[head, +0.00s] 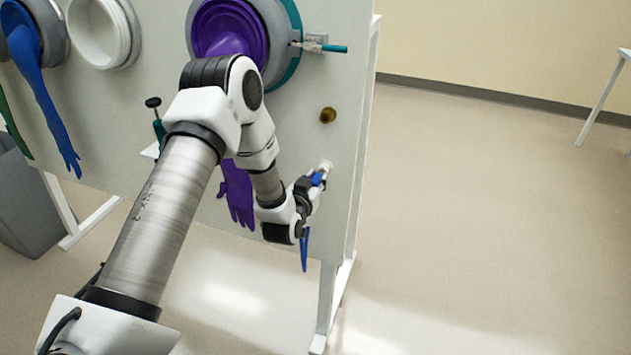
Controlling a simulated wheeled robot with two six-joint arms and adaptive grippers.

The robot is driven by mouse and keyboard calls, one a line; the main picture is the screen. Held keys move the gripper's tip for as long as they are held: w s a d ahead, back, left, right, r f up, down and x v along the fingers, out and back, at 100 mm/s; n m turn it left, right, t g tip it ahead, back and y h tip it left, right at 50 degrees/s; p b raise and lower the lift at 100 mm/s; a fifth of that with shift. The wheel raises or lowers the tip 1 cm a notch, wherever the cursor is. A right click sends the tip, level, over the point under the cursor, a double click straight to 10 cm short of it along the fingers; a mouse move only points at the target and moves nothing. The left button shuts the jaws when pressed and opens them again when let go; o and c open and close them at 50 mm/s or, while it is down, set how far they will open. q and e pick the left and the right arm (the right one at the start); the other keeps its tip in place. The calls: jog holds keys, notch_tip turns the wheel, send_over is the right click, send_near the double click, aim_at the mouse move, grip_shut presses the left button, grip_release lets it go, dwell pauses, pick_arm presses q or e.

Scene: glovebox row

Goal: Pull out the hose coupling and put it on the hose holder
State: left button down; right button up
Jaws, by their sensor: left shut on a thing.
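My left gripper (316,184) is near the right edge of the upright grey panel, shut on the blue hose coupling (318,179). Only a small blue part of the coupling shows between the fingers. A blue hose (305,250) hangs down below the gripper. A small pale fitting (326,165), perhaps the hose holder, is on the panel just beyond the fingertips. I cannot tell whether the coupling touches it. A round brass port (328,115) is on the panel above, apart from the gripper. My right gripper is out of view.
The grey panel (300,135) carries a port with a purple glove (237,195), a teal-handled clamp (333,48), a white ring (97,32) and a blue glove (45,90). A grey bin (30,205) stands left. Floor at right is clear.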

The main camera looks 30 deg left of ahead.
pick_arm(q)
jog(key=shift+b+x, duration=0.3)
jog(key=shift+x, duration=0.55)
jog(key=c, duration=0.9)
grip_release()
jog(key=shift+w, duration=0.15)
jog(key=shift+o, duration=0.2)
jog(key=v, duration=1.2)
